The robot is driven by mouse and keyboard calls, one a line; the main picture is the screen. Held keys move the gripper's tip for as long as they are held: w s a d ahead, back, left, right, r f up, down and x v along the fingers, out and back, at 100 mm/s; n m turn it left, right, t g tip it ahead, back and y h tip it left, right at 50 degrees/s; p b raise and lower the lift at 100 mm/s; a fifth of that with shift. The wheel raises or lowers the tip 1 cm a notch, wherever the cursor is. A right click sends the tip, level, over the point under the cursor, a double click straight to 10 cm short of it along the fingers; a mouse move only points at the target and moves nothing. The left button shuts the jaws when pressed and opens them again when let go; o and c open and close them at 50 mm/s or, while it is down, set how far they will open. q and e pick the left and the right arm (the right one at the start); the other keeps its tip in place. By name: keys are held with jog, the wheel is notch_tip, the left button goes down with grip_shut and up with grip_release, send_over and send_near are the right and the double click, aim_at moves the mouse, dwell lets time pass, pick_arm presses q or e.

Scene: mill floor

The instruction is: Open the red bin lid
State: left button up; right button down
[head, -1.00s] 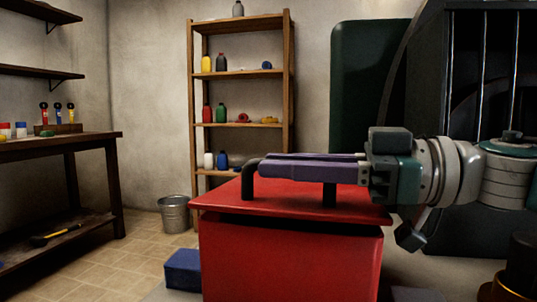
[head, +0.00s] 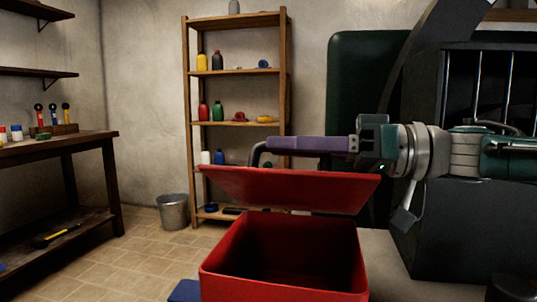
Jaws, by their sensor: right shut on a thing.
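The red bin (head: 222,268) stands in front of me, its dark inside open to view. Its red lid (head: 285,188) is raised and tilted above the bin's back part, with a wide gap at the front. A black bar handle (head: 256,155) sits on the lid's far side, partly hidden. My right gripper (head: 290,145) comes in from the right, its purple fingers shut on the handle. The lid hides the lower part of the handle. My left gripper is not in view.
A wooden shelf (head: 237,123) with several bottles stands behind the bin. A metal bucket (head: 173,212) is on the floor at its left. A wooden workbench (head: 60,142) is at the left. A large dark machine (head: 460,215) stands at the right. Tiled floor between bench and bin is clear.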

jog(key=shift+w, duration=0.1)
jog(key=c, duration=0.8)
grip_release()
jog(key=shift+c, duration=0.2)
jog(key=v, duration=1)
jog(key=shift+r+p, duration=0.1)
jog(key=shift+p, duration=0.25)
